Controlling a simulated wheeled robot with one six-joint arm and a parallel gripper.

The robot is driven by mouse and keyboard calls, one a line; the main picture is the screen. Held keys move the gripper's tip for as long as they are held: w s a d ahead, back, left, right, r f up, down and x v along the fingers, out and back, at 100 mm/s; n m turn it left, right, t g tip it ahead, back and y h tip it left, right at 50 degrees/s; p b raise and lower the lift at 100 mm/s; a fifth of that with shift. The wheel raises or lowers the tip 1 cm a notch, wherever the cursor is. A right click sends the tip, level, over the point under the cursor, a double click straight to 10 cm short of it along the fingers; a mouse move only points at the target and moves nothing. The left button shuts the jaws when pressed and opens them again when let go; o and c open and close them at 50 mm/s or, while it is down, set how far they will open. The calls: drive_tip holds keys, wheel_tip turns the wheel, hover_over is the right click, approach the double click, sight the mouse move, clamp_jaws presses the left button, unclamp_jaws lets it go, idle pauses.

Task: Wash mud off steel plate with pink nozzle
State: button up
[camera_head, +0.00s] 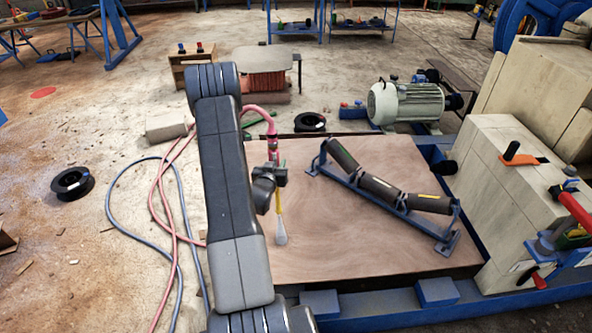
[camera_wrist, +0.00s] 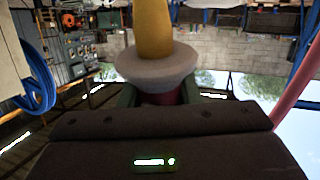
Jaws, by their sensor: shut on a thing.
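My gripper (camera_head: 279,177) is shut on the nozzle, a wand with a pink upper part (camera_head: 272,145) and a yellow lower tube (camera_head: 278,203). The wand hangs nearly upright, its pale flared end (camera_head: 280,238) pointing down over the plate; I cannot tell whether that end touches it or whether water flows. In the wrist view the yellow tube (camera_wrist: 153,28) and a grey collar (camera_wrist: 156,66) stand between the green fingers (camera_wrist: 170,98). The broad plate (camera_head: 340,250) lies flat and looks brown all over; I cannot tell mud from bare steel. My arm hides its left part.
A roller frame (camera_head: 385,192) lies across the plate's right half. A pale machine block (camera_head: 515,190) stands at right, a motor (camera_head: 405,102) behind. Pink hose (camera_head: 160,205) and blue hose (camera_head: 118,215) loop on the floor at left. The plate's front middle is clear.

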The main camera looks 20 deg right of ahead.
drive_tip(key=w+d+f+m+g+h+b, duration=0.1)
drive_tip(key=w+d+f+g+b, duration=0.2)
drive_tip(key=d+b, duration=0.4)
drive_tip(key=shift+s+t, duration=0.5)
drive_tip(key=shift+s, duration=3.5)
drive_tip(key=shift+w+a+r+p, duration=0.1)
drive_tip(key=shift+w+a+p, duration=0.4)
drive_tip(key=shift+a, duration=1.25)
drive_tip(key=shift+w+a+p, duration=0.2)
drive_tip(key=shift+a+p, duration=0.65)
drive_tip(key=shift+a, duration=0.85)
drive_tip(key=shift+w+a+r+p, duration=0.1)
drive_tip(key=shift+w+a+p, duration=0.4)
drive_tip(key=shift+a, duration=1.25)
drive_tip(key=w+d, duration=0.2)
drive_tip(key=w, duration=0.7)
drive_tip(key=shift+w+p, duration=0.15)
drive_tip(key=shift+p, duration=0.25)
drive_tip(key=shift+f, duration=0.1)
